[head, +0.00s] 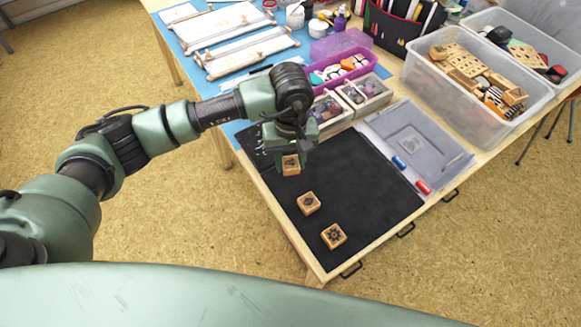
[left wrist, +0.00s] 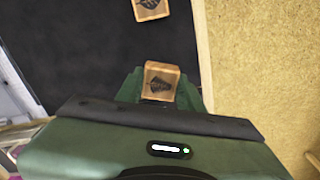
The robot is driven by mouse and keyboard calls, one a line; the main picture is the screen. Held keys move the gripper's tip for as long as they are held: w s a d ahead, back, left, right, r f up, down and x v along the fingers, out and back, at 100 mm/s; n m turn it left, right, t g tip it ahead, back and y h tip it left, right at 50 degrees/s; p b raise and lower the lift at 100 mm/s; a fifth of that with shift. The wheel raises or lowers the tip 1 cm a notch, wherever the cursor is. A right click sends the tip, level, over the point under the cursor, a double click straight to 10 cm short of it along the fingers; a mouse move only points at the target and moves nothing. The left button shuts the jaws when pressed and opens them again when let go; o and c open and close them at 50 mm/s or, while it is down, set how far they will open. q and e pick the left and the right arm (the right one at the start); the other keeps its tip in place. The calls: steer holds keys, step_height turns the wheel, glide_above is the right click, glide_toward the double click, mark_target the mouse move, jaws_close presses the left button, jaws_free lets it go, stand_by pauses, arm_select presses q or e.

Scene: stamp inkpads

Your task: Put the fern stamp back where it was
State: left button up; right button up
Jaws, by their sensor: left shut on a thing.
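A square wooden stamp (head: 291,165) with a dark leaf-like print on top is held in my left gripper (head: 289,152), which points down at the back left of the black mat (head: 355,185). The left wrist view shows the same stamp (left wrist: 161,82) between the green fingers. The print looks like a fern, but is too small to be sure. I cannot tell whether the stamp touches the mat. Two more wooden stamps lie on the mat: one with a dark print (head: 308,203) in the middle and one with a flower-like print (head: 333,236) nearer the front. My right gripper is not in view.
A grey translucent lid (head: 421,148) with blue and red markers lies right of the mat. Wooden inkpad boxes (head: 363,93), a purple tray (head: 341,68) and a clear bin of wooden pieces (head: 475,84) stand behind. The mat's right side is clear.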

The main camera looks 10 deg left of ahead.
mark_target(291, 170)
arm_select(q)
step_height(291, 170, down, 4)
steer(key=shift+s+r, duration=0.1)
steer(key=shift+r, duration=0.1)
steer(key=shift+f, duration=0.1)
steer(key=shift+f, duration=0.1)
steer(key=o, duration=1.2)
steer(key=shift+o, duration=0.2)
